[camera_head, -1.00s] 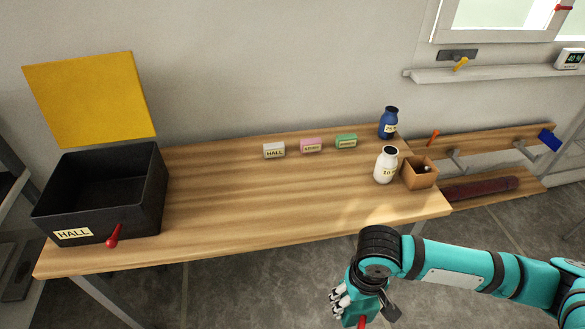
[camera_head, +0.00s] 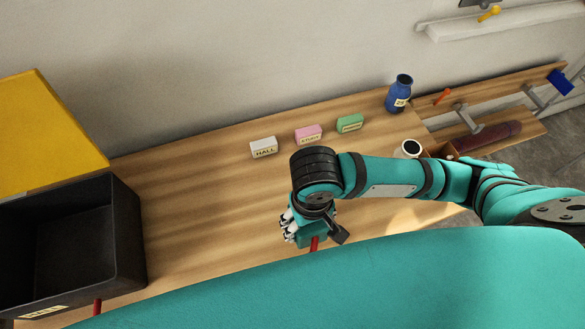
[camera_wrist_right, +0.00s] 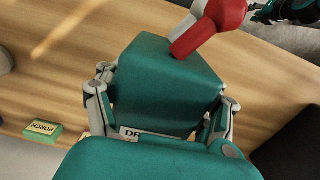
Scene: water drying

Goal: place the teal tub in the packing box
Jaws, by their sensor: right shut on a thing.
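The teal tub (camera_wrist_right: 165,85) fills the middle of the right wrist view, with a red and white part at its upper edge and a partly hidden label. My right gripper (camera_wrist_right: 160,110) is shut on it, a finger on each side. In the head view my right gripper (camera_head: 298,230) holds the tub over the table's front part, mostly hidden by the wrist. The packing box, black and open (camera_head: 128,235), stands at the table's left end, well left of the gripper; its visible inside looks empty. What looks like part of my left gripper (camera_wrist_right: 290,12) shows in the wrist view's corner.
White HALL (camera_head: 263,147), pink (camera_head: 308,135) and green (camera_head: 350,124) blocks stand along the back of the table (camera_head: 200,210). Table between gripper and black box is clear.

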